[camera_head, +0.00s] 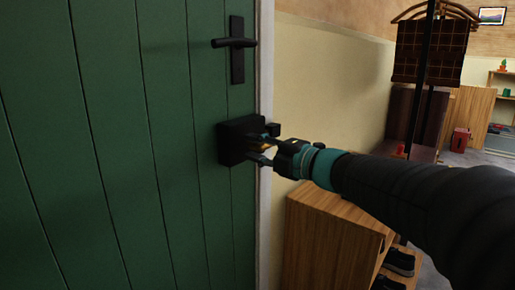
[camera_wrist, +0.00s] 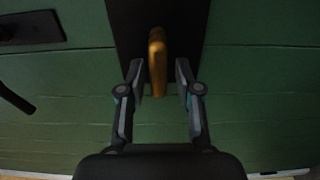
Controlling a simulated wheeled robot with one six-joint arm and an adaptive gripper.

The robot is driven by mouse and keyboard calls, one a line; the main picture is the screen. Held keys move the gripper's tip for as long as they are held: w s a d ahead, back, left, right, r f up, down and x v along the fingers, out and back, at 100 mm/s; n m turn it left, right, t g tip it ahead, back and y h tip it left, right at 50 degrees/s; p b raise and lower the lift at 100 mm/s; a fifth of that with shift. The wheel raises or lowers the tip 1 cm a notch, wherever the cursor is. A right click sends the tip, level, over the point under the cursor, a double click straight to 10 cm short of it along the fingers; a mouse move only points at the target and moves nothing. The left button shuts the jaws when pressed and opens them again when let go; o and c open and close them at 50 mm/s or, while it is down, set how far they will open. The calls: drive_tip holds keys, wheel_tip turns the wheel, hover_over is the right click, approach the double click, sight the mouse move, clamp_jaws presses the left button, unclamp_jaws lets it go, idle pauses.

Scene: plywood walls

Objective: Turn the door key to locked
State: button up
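A green plank door (camera_head: 120,150) fills the left of the head view. A black lock box (camera_head: 235,142) is mounted on it below the black door handle (camera_head: 236,43). A brass-coloured key (camera_wrist: 158,62) stands out from the black lock plate (camera_wrist: 190,25) in the wrist view. My gripper (camera_wrist: 158,80) is at the key, with one finger on each side of it. Gaps show between the fingers and the key, so it is open around the key and not closed on it. The key's far end is hidden in the lock.
A wooden shoe cabinet (camera_head: 325,235) with shoes (camera_head: 400,262) stands right of the door, below my arm. A coat rack with a dark plaid cloth (camera_head: 430,52) is further back. The door handle also shows in the wrist view (camera_wrist: 15,98) at left.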

drive_tip(key=shift+d, duration=0.1)
drive_tip(key=v, duration=1.2)
